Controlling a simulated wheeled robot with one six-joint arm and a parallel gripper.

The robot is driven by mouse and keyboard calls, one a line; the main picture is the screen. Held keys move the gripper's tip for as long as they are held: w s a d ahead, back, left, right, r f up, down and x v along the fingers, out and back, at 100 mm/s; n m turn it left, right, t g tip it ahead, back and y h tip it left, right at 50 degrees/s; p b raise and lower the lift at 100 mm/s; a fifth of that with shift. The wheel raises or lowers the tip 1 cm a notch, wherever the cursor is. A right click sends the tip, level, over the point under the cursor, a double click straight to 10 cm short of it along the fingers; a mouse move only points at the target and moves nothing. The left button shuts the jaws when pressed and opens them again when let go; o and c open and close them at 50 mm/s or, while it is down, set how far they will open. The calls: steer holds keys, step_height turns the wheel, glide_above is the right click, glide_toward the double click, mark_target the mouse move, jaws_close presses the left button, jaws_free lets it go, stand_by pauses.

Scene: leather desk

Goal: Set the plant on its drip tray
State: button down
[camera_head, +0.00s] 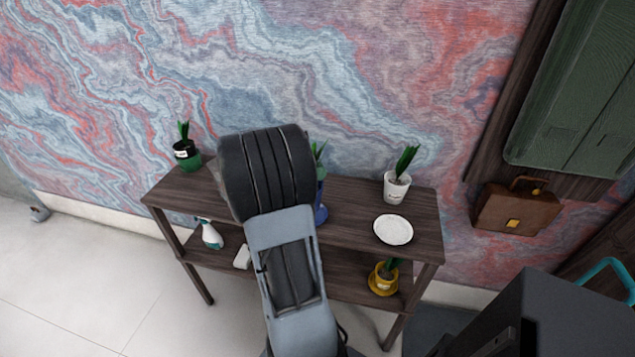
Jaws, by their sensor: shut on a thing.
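A potted plant in a white pot (396,188) stands upright near the back right of the dark wooden shelf's top. A round white drip tray (393,230) lies bare in front of it, apart from the pot. Another plant with a blue pot (320,191) shows in part beside my arm. Something blue (321,215) is below it, perhaps a tray; my arm hides most of both. My gripper's jaws are not visible; my dark, ribbed arm section blocks the middle of the shelf. Whatever is behind it is hidden.
The shelf top (428,222) has a green-potted plant (187,158) at its left end. The lower board holds a spray bottle (211,235), a white block (242,257) and a yellow-potted plant (383,280). A brown bag (515,209) hangs at the right.

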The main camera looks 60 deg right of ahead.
steer(key=shift+w+d+f, duration=0.1)
steer(key=shift+d+f, duration=0.3)
steer(key=shift+f, duration=0.1)
steer(key=shift+d+f, duration=0.15)
steer(key=shift+f, duration=1.45)
